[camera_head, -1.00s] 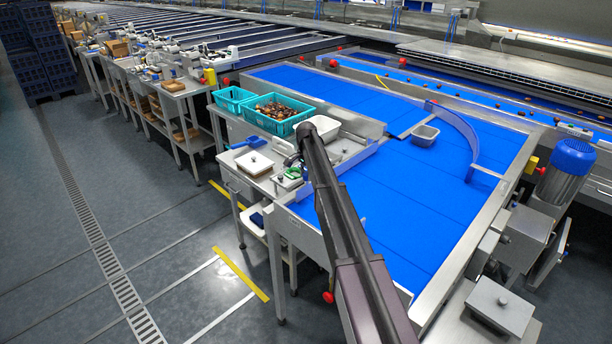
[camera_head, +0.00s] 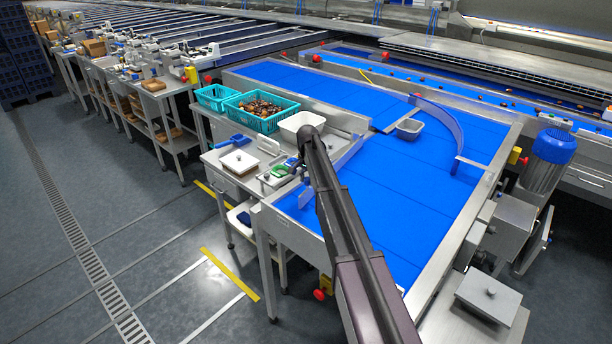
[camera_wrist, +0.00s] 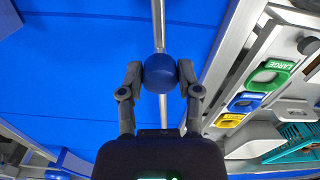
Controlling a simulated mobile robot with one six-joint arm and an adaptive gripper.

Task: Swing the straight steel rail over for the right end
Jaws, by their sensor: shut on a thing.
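In the wrist view, the straight steel rail (camera_wrist: 158,24) runs up and down the picture, over the blue belt (camera_wrist: 75,70). A round blue knob (camera_wrist: 161,73) sits on it. My gripper (camera_wrist: 161,78) is shut on this knob, one finger on each side. The rail shows above and below the knob; my gripper body hides its lower part. In the head view, my arm hides the gripper and the knob. The wide blue belt (camera_head: 410,205) lies right of my arm.
A curved guide (camera_head: 447,128) and a small grey tray (camera_head: 409,129) stand on the belt. Teal crates (camera_head: 262,122) and a white tub (camera_head: 301,121) line its left side. In the wrist view, green LARGE, blue and yellow rings (camera_wrist: 267,77) lie beside the belt frame.

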